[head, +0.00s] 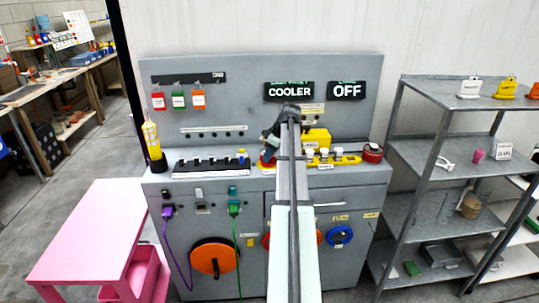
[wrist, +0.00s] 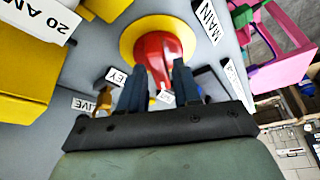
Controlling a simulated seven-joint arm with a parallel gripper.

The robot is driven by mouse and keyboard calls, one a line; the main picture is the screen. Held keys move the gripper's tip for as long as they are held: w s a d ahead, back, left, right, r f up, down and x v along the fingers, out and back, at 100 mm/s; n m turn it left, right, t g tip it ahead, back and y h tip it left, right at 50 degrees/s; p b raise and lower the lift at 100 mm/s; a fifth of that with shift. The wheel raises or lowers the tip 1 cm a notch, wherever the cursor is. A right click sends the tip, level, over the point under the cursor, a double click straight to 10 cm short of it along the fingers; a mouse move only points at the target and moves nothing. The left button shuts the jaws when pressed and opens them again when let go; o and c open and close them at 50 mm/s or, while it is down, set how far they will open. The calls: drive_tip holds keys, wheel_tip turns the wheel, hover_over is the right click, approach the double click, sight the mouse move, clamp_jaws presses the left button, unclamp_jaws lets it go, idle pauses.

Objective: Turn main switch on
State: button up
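The main switch is a red rotary knob (wrist: 158,52) on a round yellow plate (wrist: 128,42), beside a label reading MAIN (wrist: 208,22) in the wrist view. My gripper (wrist: 160,82) has its two dark blue fingers apart, one on each side of the knob's narrow grip. Whether the fingers touch the knob cannot be told. In the head view my gripper (head: 271,148) is over the console's ledge, and my arm hides much of the area around the switch. The grey console (head: 350,190) carries a black sign reading OFF (head: 347,91).
A yellow box (wrist: 25,75) lies close to my gripper in the wrist view, with a 20 AM... label (wrist: 48,18). Several fuses and small items line the ledge. A pink table (head: 95,235) stands left, a grey shelf rack (head: 440,145) right.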

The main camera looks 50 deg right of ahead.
clamp_jaws()
idle(0.3)
drive_tip(key=m, duration=0.2)
drive_tip(key=m+h, duration=0.1)
drive_tip(key=m, duration=0.1)
drive_tip(key=m+h, duration=0.1)
drive_tip(key=shift+a+m, duration=0.25)
drive_tip(key=shift+m, duration=0.15)
drive_tip(key=m+h, duration=0.1)
drive_tip(key=m, duration=0.2)
drive_tip(key=m+g+h, duration=0.1)
drive_tip(key=m, duration=0.2)
drive_tip(key=shift+w+h, duration=0.1)
drive_tip(key=shift+h, duration=0.2)
drive_tip(key=shift+m, duration=0.4)
drive_tip(key=shift+o, duration=1.4)
unclamp_jaws()
drive_tip(key=shift+a+r, duration=0.1)
